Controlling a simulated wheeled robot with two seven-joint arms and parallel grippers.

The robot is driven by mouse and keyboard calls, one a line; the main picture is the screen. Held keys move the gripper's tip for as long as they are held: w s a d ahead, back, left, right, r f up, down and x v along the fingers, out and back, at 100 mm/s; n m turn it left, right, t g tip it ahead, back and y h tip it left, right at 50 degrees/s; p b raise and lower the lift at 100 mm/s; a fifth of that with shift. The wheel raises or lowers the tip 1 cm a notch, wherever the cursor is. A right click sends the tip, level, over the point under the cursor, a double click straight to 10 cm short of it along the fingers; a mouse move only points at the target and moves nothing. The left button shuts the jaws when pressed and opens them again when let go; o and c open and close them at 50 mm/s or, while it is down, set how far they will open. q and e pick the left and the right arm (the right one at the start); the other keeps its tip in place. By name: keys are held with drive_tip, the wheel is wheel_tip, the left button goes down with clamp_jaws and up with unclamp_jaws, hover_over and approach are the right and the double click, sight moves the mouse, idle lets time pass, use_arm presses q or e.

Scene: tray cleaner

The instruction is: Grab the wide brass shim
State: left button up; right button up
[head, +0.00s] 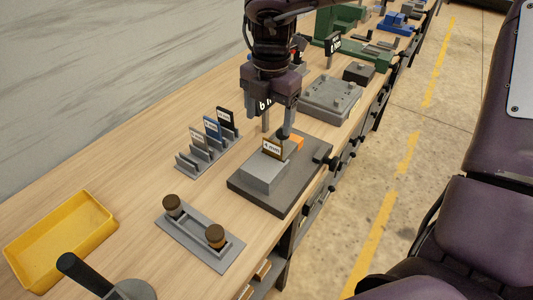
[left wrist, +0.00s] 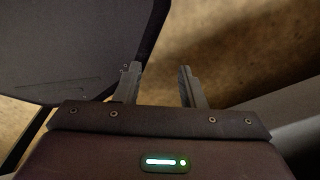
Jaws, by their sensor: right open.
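A brass-brown shim plate (head: 272,148) with a white "4 mm" label stands upright at a grey block (head: 264,174) on a dark base plate. I cannot tell whether it is the wide brass shim. My right gripper (head: 276,132) is open just above and behind it, pointing down, one finger near the label's right end. I see nothing held, and contact with the shim is unclear. My left gripper (left wrist: 160,82) is open and empty in the left wrist view, away from the bench items.
A grey rack (head: 205,153) with labelled blue, black and pale plates stands left of the block. A yellow tray (head: 62,238), a grey plate with two brown knobs (head: 200,237) and a grey fixture (head: 331,97) are on the bench. Bare wood (head: 130,170) lies left of the rack.

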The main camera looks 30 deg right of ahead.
sight(272, 144)
drive_tip(key=f+p, duration=0.1)
drive_tip(key=f, duration=0.2)
drive_tip(key=s+f+p, duration=0.1)
drive_tip(key=f, duration=0.2)
drive_tip(key=shift+s+d+f, duration=0.15)
drive_tip(key=shift+f, duration=0.8)
drive_tip(key=c, duration=1.1)
drive_tip(key=shift+r, duration=0.1)
